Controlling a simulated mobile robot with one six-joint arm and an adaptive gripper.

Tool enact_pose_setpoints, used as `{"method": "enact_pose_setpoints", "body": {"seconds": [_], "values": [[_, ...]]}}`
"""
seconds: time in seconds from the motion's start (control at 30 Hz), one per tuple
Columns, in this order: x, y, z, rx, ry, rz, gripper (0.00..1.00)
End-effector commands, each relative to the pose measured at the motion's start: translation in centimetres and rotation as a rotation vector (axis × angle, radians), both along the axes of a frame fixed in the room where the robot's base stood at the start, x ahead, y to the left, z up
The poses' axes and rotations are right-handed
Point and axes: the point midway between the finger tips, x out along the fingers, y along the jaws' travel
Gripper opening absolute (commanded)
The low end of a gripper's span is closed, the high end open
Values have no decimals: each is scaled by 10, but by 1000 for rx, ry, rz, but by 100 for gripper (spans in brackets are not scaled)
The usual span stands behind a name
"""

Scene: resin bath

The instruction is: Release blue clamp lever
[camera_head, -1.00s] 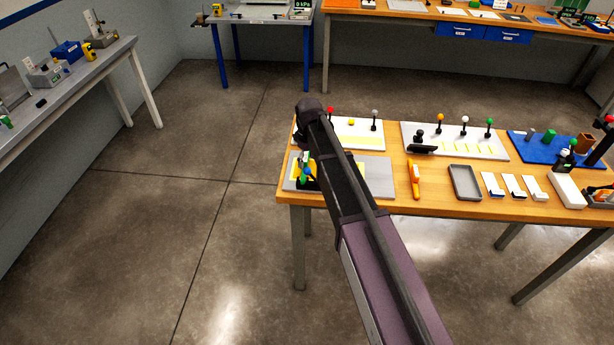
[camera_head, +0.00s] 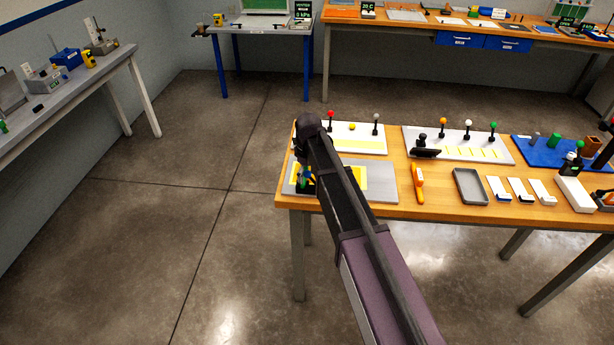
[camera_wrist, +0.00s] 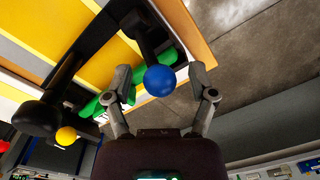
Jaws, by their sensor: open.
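The blue clamp lever shows in the wrist view as a black arm with a blue ball knob (camera_wrist: 160,80). The knob lies in the gap between the fingers of my gripper (camera_wrist: 164,88). The gripper is open, and I cannot tell whether either finger touches the knob. A green piece (camera_wrist: 125,84) is behind the left finger. In the head view a small blue part (camera_head: 304,174) shows at the left end of the grey board (camera_head: 383,178), below the end of my arm. My arm hides much of the clamp there.
A black lever with a yellow ball (camera_wrist: 66,136) is left of my gripper. On the wooden table (camera_head: 400,190) are an orange-handled tool (camera_head: 418,183), a grey tray (camera_head: 470,186) and a white board with knobbed levers (camera_head: 480,144). The floor left of the table is clear.

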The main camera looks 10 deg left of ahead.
Motion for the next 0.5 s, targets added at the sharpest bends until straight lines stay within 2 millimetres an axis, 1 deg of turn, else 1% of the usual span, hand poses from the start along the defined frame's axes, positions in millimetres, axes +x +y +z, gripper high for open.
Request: {"method": "enact_pose_setpoints", "body": {"seconds": [0.17,0.2,0.27,0.3,0.37,0.4,0.43,0.5], "values": [[0,0,0,0,0,0,73],[0,0,0,0,0,0,67],[0,0,0,0,0,0,49],[0,0,0,0,0,0,37],[0,0,0,0,0,0,20],[0,0,0,0,0,0,8],[0,0,0,0,0,0,0],[0,0,0,0,0,0,0]]}}
